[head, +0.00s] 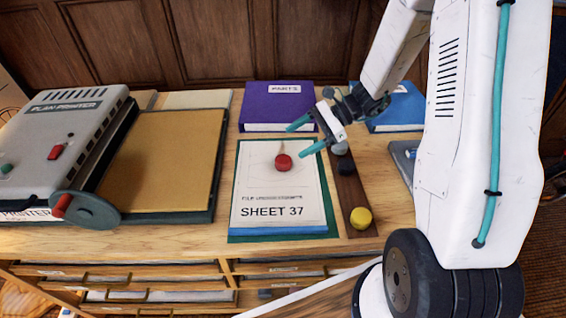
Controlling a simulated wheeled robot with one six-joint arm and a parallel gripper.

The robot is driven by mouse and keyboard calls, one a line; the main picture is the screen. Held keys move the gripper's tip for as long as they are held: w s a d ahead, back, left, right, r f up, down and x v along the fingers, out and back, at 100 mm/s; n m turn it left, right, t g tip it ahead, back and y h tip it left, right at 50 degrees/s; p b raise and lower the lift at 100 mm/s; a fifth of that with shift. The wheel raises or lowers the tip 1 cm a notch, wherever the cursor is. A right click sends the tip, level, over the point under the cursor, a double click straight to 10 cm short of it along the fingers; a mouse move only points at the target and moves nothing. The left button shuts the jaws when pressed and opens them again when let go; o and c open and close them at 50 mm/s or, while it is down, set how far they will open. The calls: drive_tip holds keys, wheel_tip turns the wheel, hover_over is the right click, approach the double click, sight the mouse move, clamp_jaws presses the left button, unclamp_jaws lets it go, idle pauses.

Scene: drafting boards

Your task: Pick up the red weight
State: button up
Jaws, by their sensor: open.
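The red weight (283,162) is a small round red piece resting on the white sheet (262,210) marked "SHEET 37". My gripper (300,139) has two teal fingers spread apart, pointing left. In the head view the fingers appear above and just right of the red weight, with the lower fingertip nearest to it. Nothing is between the fingers. I cannot tell the exact height of the gripper over the sheet.
A yellow weight (361,218) and dark weights sit on a brown strip (352,195) right of the sheet. A purple book (278,112) and a blue book (402,110) lie behind. The plan printer (65,130) and a tan board (160,160) fill the left. Drawers are below.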

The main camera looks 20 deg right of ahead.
sight(285, 159)
drive_tip(key=w+d+f+m+t, duration=0.1)
drive_tip(key=f, duration=0.1)
drive_tip(key=w+d+f+m+t, duration=0.1)
drive_tip(key=f+m, duration=0.1)
drive_tip(key=f, duration=0.1)
drive_tip(key=w+d+f+m, duration=0.1)
drive_tip(key=f, duration=0.1)
drive_tip(key=shift+f+t+y, duration=0.3)
drive_tip(key=shift+t, duration=0.1)
drive_tip(key=shift+w+a+f+m, duration=0.15)
drive_tip(key=shift+a+f+m, duration=0.05)
drive_tip(key=shift+m, duration=0.1)
drive_tip(key=x, duration=0.7)
drive_tip(key=shift+s+f, duration=0.25)
drive_tip(key=shift+f, duration=0.1)
drive_tip(key=shift+c, duration=0.3)
drive_tip(key=c, duration=1.4)
drive_tip(key=shift+o, duration=0.2)
drive_tip(key=shift+r, duration=0.15)
